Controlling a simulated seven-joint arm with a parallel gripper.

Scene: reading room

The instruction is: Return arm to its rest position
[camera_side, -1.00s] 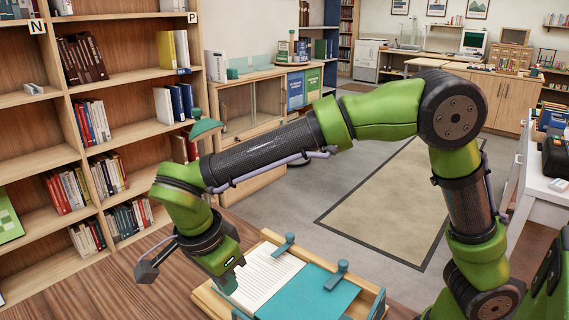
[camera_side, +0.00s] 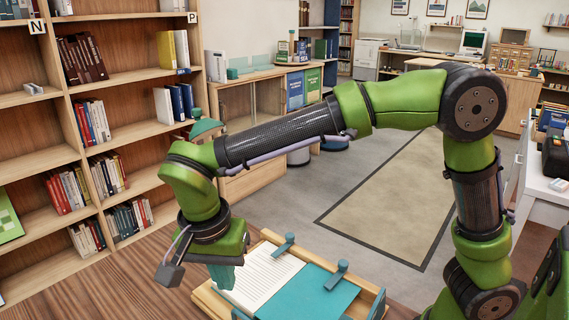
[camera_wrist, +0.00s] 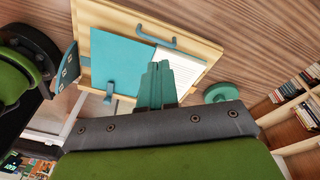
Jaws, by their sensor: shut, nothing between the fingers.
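My gripper (camera_side: 222,278) is at the end of my green arm, pointing down over the left edge of the wooden book cradle (camera_side: 209,298). Its teal fingers are together with nothing between them; they also show in the wrist view (camera_wrist: 158,85). An open book (camera_side: 258,277) lies in the cradle, with a lined white page on the left and a teal side on the right. Two teal clips (camera_side: 284,245) (camera_side: 337,275) sit at its edges. Whether the fingertips touch anything cannot be told.
Tall wooden bookshelves (camera_side: 140,80) with several books stand at the left. A low cabinet (camera_side: 240,130) is behind my arm. A white table (camera_side: 543,185) stands at the right. A beige rug (camera_side: 390,205) lies on open floor. A round teal object (camera_wrist: 220,93) is beside the cradle.

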